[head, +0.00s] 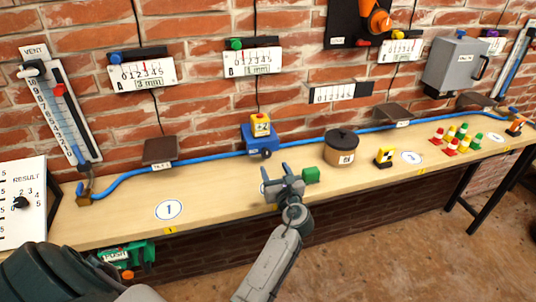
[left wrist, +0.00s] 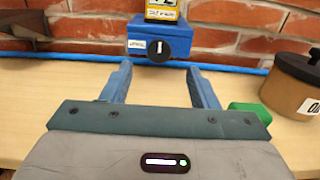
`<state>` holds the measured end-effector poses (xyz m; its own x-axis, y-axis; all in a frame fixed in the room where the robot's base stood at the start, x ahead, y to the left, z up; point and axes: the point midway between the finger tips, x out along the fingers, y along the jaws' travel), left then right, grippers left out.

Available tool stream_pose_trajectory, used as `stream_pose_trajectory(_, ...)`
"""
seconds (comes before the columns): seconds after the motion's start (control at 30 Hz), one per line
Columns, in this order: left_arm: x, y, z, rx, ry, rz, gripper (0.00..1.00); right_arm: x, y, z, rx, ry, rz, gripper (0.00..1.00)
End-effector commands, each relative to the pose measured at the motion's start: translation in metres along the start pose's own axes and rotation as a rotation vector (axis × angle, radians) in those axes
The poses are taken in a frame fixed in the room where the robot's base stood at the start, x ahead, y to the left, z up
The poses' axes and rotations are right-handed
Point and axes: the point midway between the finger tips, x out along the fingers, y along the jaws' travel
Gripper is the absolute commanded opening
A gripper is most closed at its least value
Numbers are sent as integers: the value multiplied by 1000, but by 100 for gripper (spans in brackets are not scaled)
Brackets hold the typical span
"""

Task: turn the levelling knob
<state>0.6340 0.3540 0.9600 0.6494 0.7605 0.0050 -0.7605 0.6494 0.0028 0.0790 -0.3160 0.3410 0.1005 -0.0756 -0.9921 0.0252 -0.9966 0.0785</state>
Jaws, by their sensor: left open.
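A blue block (head: 256,138) stands at the back of the wooden shelf, with a yellow device (head: 261,124) on top. A round black knob (left wrist: 153,48) with a white mark is on the block's front face; the white mark looks upright. In the head view the knob (head: 267,153) is small and dark. My left gripper (head: 277,172) is over the shelf in front of the block, open and empty. In the left wrist view its two blue fingers (left wrist: 159,70) point towards the block, with the knob framed between them and apart from both. My right gripper is not in view.
A green block (head: 311,174) is close beside my left gripper's right side. A lidded tan pot (head: 341,150) stands to the right. A blue hose (head: 210,157) runs along the back of the shelf. The shelf left of the gripper is mostly clear around the "1" disc (head: 168,210).

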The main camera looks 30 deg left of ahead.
Motion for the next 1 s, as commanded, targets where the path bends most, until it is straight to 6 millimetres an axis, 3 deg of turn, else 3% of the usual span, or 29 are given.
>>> stream_pose_trajectory(0.13,31,0,3,3,-2,1,54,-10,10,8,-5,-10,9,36)
stream_pose_trajectory(0.33,61,0,2,1,-1,1,54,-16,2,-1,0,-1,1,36)
stream_pose_trajectory(0.53,72,0,0,-2,2,0,54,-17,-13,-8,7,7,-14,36)
stream_pose_trajectory(0.77,72,0,-1,-2,2,0,54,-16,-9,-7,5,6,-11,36)
stream_pose_trajectory(1.0,72,0,-1,-1,2,0,12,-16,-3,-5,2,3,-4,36)
